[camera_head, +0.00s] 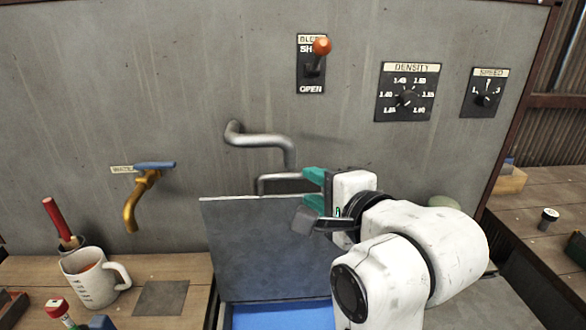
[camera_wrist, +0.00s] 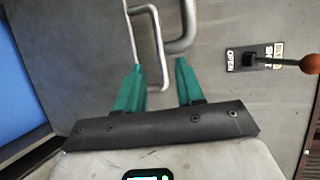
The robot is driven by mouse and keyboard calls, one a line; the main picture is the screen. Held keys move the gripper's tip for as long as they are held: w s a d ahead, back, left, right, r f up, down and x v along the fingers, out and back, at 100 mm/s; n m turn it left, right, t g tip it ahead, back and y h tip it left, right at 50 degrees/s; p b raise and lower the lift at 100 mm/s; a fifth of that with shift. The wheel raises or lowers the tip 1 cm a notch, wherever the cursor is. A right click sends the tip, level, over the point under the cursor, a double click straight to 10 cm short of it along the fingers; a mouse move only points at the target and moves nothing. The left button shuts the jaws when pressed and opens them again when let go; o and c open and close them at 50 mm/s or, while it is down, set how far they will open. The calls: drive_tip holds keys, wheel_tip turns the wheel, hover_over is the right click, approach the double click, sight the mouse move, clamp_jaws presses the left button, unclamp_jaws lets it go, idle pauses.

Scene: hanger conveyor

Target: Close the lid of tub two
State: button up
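The grey lid (camera_head: 265,240) stands raised, nearly upright, behind a tub whose blue inside (camera_head: 280,316) shows below it. No tub number is visible. A bent metal handle (camera_head: 275,178) sticks up at the lid's top edge. My gripper (camera_head: 308,188) is at the handle's right end, beside the lid's upper right corner. In the wrist view my gripper's green fingers (camera_wrist: 160,68) are apart, with the handle (camera_wrist: 157,45) reaching between them, nearer the left finger. I cannot tell whether either finger touches it. The lid (camera_wrist: 70,50) fills the left of that view.
A thick bent pipe (camera_head: 260,138) juts from the wall just above the handle. A red-knobbed lever (camera_head: 320,52) is higher up. A yellow tap (camera_head: 140,195) is on the left, above a bench with a white mug (camera_head: 95,285). A wooden bench (camera_head: 540,215) stands right.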

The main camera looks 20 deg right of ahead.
sight(296, 178)
drive_tip(key=p+x, duration=0.1)
drive_tip(key=x, duration=0.9)
drive_tip(key=shift+d, duration=0.1)
drive_tip(key=shift+s, duration=0.1)
clamp_jaws()
